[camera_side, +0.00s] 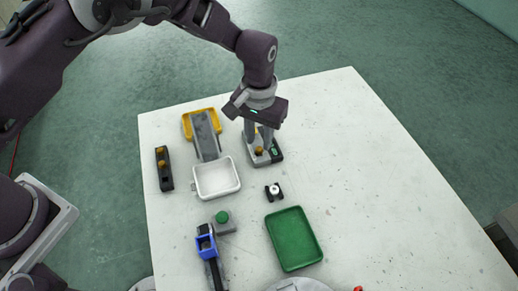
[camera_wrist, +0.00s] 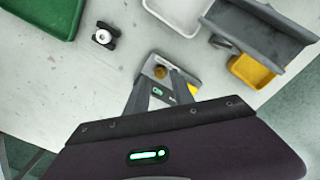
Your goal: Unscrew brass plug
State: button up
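A brass plug (camera_side: 259,151) stands in a grey block with a dark end (camera_side: 276,155) near the far middle of the table. The plug (camera_wrist: 160,72) and the block (camera_wrist: 188,82) also show in the wrist view. My gripper (camera_side: 259,146) points down over the block. In the wrist view my gripper (camera_wrist: 160,78) has its two fingers apart, one on each side of the plug. I see gaps between the fingers and the plug, but their exact height above the block is hard to tell.
A grey ramp (camera_side: 206,136) and yellow tray (camera_side: 187,127) stand left, with a black block holding brass pieces (camera_side: 164,172) beyond. A white tray (camera_side: 217,179), small black fixture (camera_side: 273,192), green tray (camera_side: 294,239), green button (camera_side: 222,217) and blue device (camera_side: 206,246) are nearer. The table's right side is clear.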

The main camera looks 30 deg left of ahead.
jog(key=shift+f, duration=1.25)
grip_shut()
